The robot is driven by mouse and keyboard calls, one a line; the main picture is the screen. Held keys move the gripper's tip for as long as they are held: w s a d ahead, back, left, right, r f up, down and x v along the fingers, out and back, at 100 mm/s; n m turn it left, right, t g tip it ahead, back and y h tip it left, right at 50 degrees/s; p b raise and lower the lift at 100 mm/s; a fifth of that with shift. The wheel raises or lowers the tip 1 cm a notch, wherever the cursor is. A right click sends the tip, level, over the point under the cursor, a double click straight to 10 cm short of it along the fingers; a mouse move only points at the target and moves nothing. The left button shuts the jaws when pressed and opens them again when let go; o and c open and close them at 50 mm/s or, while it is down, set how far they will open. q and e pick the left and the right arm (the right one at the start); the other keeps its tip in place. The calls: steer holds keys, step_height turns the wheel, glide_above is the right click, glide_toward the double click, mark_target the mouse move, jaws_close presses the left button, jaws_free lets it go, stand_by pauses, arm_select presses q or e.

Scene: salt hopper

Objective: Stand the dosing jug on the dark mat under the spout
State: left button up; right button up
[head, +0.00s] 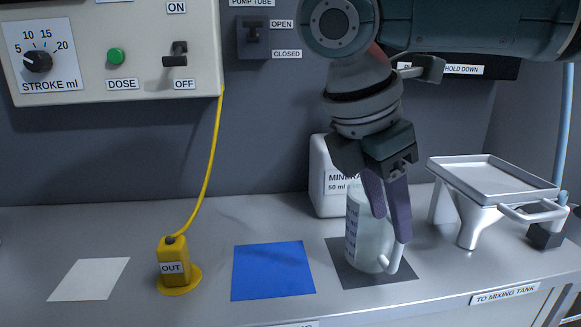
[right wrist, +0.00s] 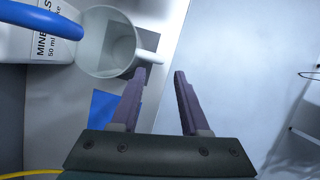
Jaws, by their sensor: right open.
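The dosing jug (head: 366,245), clear and pale with a white handle (head: 393,262), stands upright on the dark mat (head: 350,277). In the right wrist view the jug (right wrist: 92,50) is seen from above and looks empty, with its handle toward my fingers. My right gripper (head: 390,229) is open, fingers pointing down in front of the jug's handle side. In the right wrist view its fingertips (right wrist: 161,70) are apart, the left one close to the handle; I cannot tell whether it touches. My left gripper is not in view.
A white mineral container (head: 326,200) stands behind the jug. A blue mat (head: 272,270), a yellow OUT block (head: 172,263) with cable and a white mat (head: 88,279) lie to the left. A white funnel tray (head: 490,175) is at the right. A blue tube (right wrist: 45,18) crosses near the jug.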

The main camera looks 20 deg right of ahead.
steer(key=v, duration=0.5)
steer(key=s+a+f+m+t+y, duration=0.1)
steer(key=s+a+f+m+y, duration=0.1)
steer(key=s+a+f+y, duration=0.45)
steer(key=s+a+f+m+y, duration=0.15)
steer(key=s+a+f, duration=0.3)
steer(key=a, duration=0.45)
steer(key=s+d+f+m+t+h, duration=0.2)
steer(key=s+d+f+m+h, duration=0.1)
steer(key=s+d+m, duration=0.6)
steer(key=d+m, duration=0.3)
steer(key=shift+s+d+f, duration=0.15)
steer(key=shift+d+f, duration=0.2)
